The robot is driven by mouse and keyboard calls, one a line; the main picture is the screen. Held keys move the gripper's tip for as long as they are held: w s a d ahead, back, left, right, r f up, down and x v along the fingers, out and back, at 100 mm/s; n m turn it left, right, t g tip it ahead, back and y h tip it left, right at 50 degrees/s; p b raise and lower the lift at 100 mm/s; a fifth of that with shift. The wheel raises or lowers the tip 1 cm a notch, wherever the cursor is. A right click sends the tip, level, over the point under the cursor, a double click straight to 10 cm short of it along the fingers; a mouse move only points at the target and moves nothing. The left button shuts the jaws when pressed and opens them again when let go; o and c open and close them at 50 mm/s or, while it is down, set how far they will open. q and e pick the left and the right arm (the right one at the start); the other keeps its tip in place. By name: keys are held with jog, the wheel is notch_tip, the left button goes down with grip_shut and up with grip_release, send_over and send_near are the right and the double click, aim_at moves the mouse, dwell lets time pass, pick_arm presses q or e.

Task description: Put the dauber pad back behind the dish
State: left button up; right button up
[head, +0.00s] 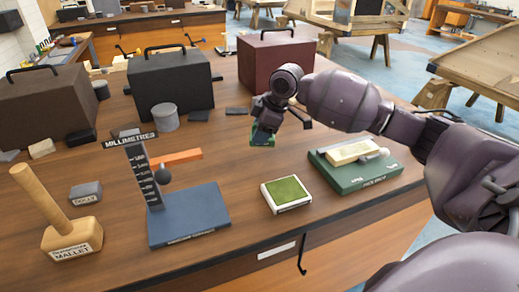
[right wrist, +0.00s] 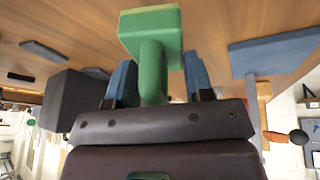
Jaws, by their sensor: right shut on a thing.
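The dauber pad, a green block with a round green stem (right wrist: 152,72), is in my right gripper (right wrist: 157,80). The two blue fingers stand either side of the stem in the right wrist view. In the head view only a small green part of the pad (head: 262,142) shows below my right gripper (head: 266,128). It is over the table behind the dish; I cannot tell if it touches the wood. The dish (head: 286,194), a white square tray with a green top, sits near the table's front edge. My left gripper is not in view.
A blue-based millimetre gauge (head: 188,215) stands left of the dish, and a wooden mallet (head: 70,235) further left. A green base with a cream block (head: 355,165) lies to the right. Dark cases (head: 172,82) stand behind. The wood around the dish is clear.

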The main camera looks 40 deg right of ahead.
notch_tip(320, 180, down, 6)
jog(key=shift+r+b, duration=0.15)
jog(key=shift+b, duration=0.35)
jog(key=shift+f, duration=0.2)
